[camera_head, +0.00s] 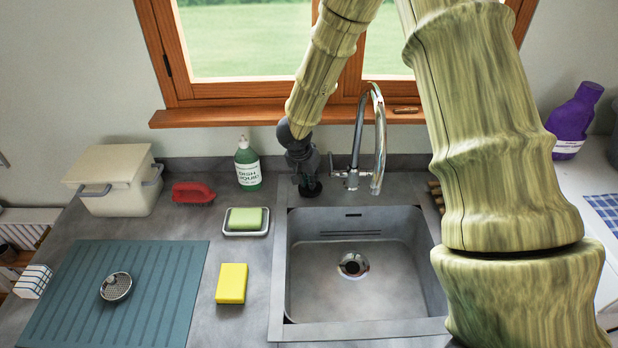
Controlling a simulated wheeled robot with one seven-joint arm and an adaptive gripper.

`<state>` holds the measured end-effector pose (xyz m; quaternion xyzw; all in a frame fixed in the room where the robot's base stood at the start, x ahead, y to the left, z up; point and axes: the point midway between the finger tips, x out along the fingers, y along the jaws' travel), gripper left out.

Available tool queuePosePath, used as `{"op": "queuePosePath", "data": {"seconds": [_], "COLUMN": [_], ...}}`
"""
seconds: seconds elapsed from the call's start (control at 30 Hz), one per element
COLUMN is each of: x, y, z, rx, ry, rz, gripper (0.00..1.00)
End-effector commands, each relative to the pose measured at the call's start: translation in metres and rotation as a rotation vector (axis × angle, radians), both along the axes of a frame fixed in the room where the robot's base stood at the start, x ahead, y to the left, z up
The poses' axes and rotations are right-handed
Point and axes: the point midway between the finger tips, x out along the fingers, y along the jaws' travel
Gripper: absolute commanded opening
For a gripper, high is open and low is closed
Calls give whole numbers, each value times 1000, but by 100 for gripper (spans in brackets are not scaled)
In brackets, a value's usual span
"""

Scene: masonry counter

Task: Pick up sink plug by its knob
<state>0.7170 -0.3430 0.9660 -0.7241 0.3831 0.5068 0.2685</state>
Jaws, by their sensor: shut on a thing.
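My gripper (308,176) points down at the back left corner of the sink, left of the tap. It is shut on the sink plug (310,189), a small dark disc just below the fingertips. The knob is hidden between the dark fingers. I cannot tell whether the plug touches the ledge or is slightly above it. The steel sink (300,270) is empty, and its round drain (353,266) is uncovered.
A chrome tap (380,140) stands close right of my gripper. A green soap bottle (248,165) and a sponge dish (232,233) are to the left. A yellow sponge (231,283) and a teal mat (150,275) with a metal strainer (116,287) lie further left.

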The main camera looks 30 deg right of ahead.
Motion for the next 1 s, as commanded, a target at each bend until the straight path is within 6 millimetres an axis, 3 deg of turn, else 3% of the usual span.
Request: {"op": "queuePosePath", "data": {"seconds": [1.0], "x": [0], "y": [0], "z": [41], "rx": [0], "ry": [0], "rz": [1], "gripper": [0]}}
